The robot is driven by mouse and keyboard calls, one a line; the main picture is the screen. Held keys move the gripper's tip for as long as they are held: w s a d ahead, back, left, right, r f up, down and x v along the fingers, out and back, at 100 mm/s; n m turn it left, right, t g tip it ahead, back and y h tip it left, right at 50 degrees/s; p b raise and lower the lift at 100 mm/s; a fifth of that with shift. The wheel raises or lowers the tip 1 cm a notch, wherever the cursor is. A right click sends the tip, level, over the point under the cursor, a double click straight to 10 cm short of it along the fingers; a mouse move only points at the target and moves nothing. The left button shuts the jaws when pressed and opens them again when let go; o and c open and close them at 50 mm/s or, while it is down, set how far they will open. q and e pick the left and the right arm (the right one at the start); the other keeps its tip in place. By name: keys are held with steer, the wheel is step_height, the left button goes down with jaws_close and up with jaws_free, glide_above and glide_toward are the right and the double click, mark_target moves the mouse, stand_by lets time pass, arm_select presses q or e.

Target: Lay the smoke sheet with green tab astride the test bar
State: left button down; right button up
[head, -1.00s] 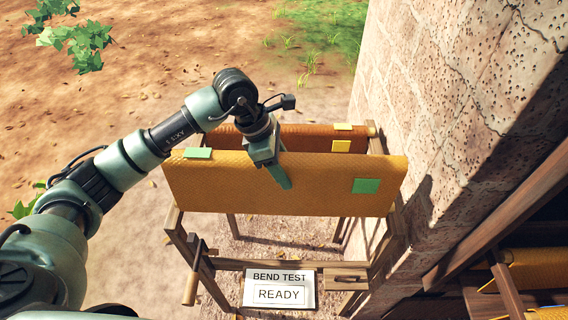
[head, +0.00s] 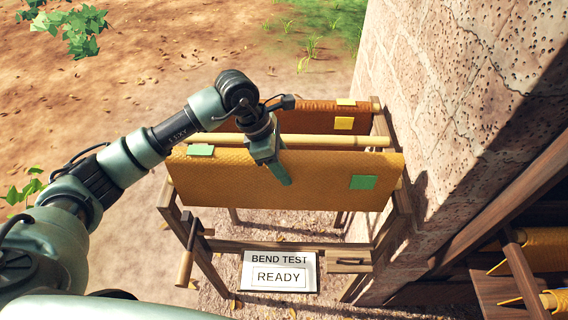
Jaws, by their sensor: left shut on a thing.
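The golden-brown smoke sheet (head: 240,185) hangs broad and level in front of the wooden frame. One green tab (head: 363,182) is on its front face at right, and another (head: 200,150) is at its top left. My left gripper (head: 282,176) is shut on the sheet's top edge near the middle. A pale round bar (head: 340,141), apparently the test bar, runs just behind and above the sheet's top edge. The sheet does not cover the bar's visible length; the gripper hides part of it. My right gripper is not in view.
A darker sheet (head: 310,118) with yellow tabs hangs behind the bar. A sign (head: 280,272) reading "BEND TEST READY" is at the frame's lower front. A stone wall (head: 450,110) stands close at right. More sheets (head: 545,250) are at far right.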

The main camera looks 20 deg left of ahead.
arm_select(q)
steer(key=shift+f+b, duration=4)
steer(key=shift+f, duration=0.4)
steer(key=c, duration=0.6)
jaws_free()
steer(key=shift+o, duration=0.2)
steer(key=shift+f, duration=0.1)
